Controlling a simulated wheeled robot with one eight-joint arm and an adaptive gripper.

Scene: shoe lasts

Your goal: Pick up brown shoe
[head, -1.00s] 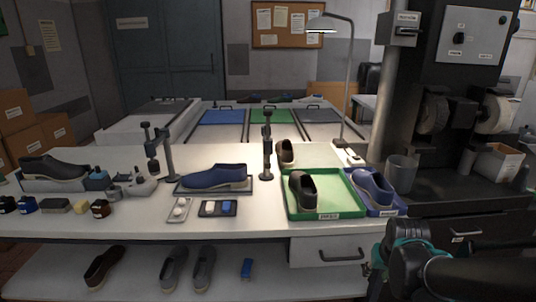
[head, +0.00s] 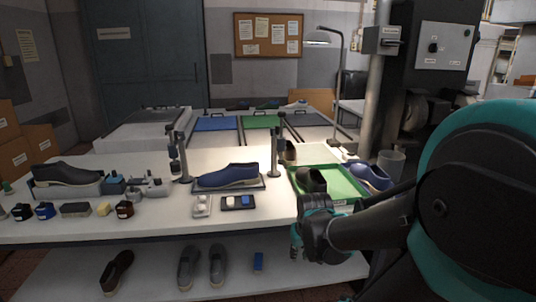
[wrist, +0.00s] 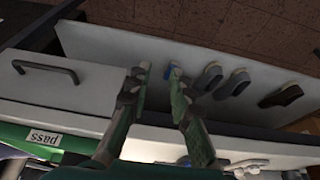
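A dark brown shoe (head: 117,272) lies on the lower shelf at the left in the head view. It shows at the right in the wrist view (wrist: 281,96). Another dark brown shoe (head: 311,180) sits in the green tray (head: 346,177), partly hidden by my arm. A third dark brown shoe (head: 288,151) stands behind the tray. My gripper (wrist: 160,82) is open, its two fingers apart with nothing between them. In the head view it hangs at the bench's front edge, below the green tray and well to the right of the shelf shoe.
A blue shoe on a stand (head: 228,176) and several small bottles are on the bench. A drawer handle (wrist: 45,70) juts out near my gripper.

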